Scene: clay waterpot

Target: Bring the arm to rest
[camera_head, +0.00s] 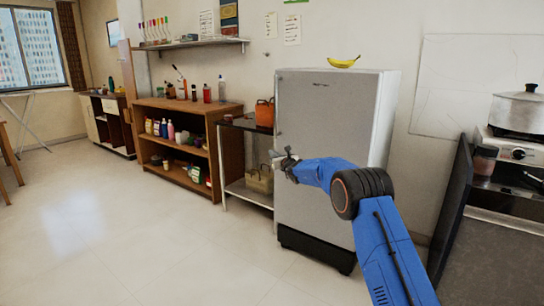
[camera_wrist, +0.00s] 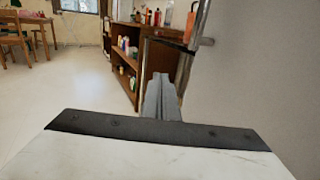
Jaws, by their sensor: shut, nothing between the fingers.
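My blue arm (camera_head: 375,225) reaches forward from the lower right in the head view. My gripper (camera_head: 283,162) is in front of the left edge of the grey fridge (camera_head: 325,125), at about mid-height of its door. In the wrist view the fingers (camera_wrist: 160,88) are together, with nothing between them. The fridge's pale side or door fills the right of that view. A metal bar (camera_wrist: 197,28) stands close behind the fingertips; I cannot tell whether they touch it.
An orange-brown pot (camera_head: 265,112) stands on a small side table (camera_head: 240,124) left of the fridge. A wooden shelf (camera_head: 222,110) with bottles is farther left. A banana (camera_head: 344,62) lies on the fridge. A stove with a steel pot (camera_head: 518,110) is at right.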

